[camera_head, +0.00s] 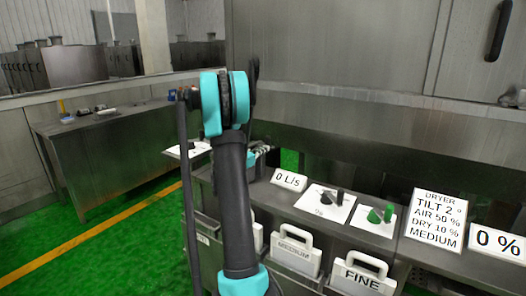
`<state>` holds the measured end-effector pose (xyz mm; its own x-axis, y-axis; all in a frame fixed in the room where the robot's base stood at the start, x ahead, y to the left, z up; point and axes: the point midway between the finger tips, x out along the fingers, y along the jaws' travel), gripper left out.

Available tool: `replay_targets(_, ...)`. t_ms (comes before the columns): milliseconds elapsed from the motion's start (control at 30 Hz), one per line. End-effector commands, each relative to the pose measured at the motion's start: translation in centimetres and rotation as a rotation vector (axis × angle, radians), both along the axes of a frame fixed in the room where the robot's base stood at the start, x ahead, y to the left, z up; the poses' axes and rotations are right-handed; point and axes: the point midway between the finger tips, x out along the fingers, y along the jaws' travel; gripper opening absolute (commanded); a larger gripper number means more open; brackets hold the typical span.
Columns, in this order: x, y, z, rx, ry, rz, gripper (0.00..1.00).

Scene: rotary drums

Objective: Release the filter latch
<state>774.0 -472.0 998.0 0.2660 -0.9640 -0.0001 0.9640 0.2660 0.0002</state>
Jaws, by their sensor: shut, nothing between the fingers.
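Two white filter cassettes with handles stand in the front of the counter. One is marked MEDIUM (294,256) and one FINE (362,277). Another white handle (257,236) shows to the left, partly behind my arm. I cannot make out a filter latch for certain. A white plate with a dark knob (333,197) and one with a green knob (380,214) lie on the counter top. My arm rises through the middle and hides part of the counter. A small teal and grey part of it shows just to the right, but my gripper's fingers cannot be seen.
Signs read 0 L/s (288,180), a dryer list with tilt, air and dry values (436,221), and 0 % (497,244). A white plate (187,149) lies behind my arm. A steel bench (110,150) with small items stands left. Green floor is open at the lower left.

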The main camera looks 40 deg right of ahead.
Motion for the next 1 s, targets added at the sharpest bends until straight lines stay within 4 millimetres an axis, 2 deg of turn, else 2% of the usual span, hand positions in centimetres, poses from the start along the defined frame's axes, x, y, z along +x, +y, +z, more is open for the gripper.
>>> replay_targets(567, -0.4, -0.9, 0.0, 0.000, 0.000, 0.111, 0.00)
replay_targets(767, -0.6, -1.8, 0.0, 0.000, 0.000, 0.215, 0.00)
replay_targets(1000, -0.5, -2.9, 0.0, 0.000, 0.000, 0.212, 0.00)
